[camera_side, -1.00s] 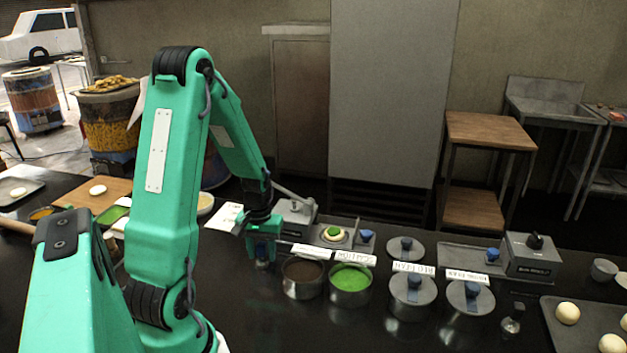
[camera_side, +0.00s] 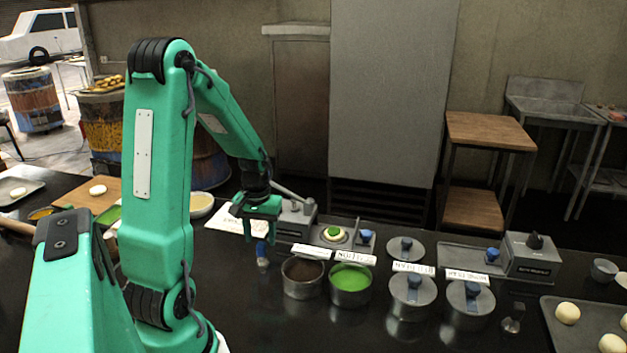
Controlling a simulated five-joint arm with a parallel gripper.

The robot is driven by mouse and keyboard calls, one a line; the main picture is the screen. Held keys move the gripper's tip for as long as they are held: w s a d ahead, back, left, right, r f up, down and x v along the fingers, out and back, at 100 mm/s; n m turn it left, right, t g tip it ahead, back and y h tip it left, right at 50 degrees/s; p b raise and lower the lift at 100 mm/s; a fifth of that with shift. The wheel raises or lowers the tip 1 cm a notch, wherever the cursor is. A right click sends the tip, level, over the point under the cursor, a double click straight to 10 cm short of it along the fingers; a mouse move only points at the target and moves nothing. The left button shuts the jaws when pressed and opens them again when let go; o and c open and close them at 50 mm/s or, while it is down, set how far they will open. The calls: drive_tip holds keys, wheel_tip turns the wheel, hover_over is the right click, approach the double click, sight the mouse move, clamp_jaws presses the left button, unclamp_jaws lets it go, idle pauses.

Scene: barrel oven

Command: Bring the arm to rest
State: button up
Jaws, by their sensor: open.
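My green arm rises from the left front of the black counter, with its elbow high and its forearm sloping down to the right.
A pot of green filling (camera_side: 350,285) and two lidded pots (camera_side: 412,296) stand to the right. A press with a topped dough round (camera_side: 334,234) is behind. A dough tray (camera_side: 585,325) lies far right. A bowl (camera_side: 201,204) stands behind my arm.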

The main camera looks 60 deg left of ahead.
drive_tip(key=shift+r, duration=1.25)
drive_tip(key=shift+w+d+r, duration=0.15)
drive_tip(key=shift+d+r, duration=0.2)
drive_tip(key=s+d+r+m+t, duration=0.1)
drive_tip(key=d+r+m, duration=0.4)
drive_tip(key=d, duration=0.6)
drive_tip(key=s+d+r+m+t, duration=0.2)
drive_tip(key=d+r+m+t, duration=0.2)
drive_tip(key=d+r, duration=0.5)
drive_tip(key=shift+d+r+m+t, duration=0.3)
drive_tip(key=shift+d+m, duration=0.2)
drive_tip(key=shift+d, duration=0.9)
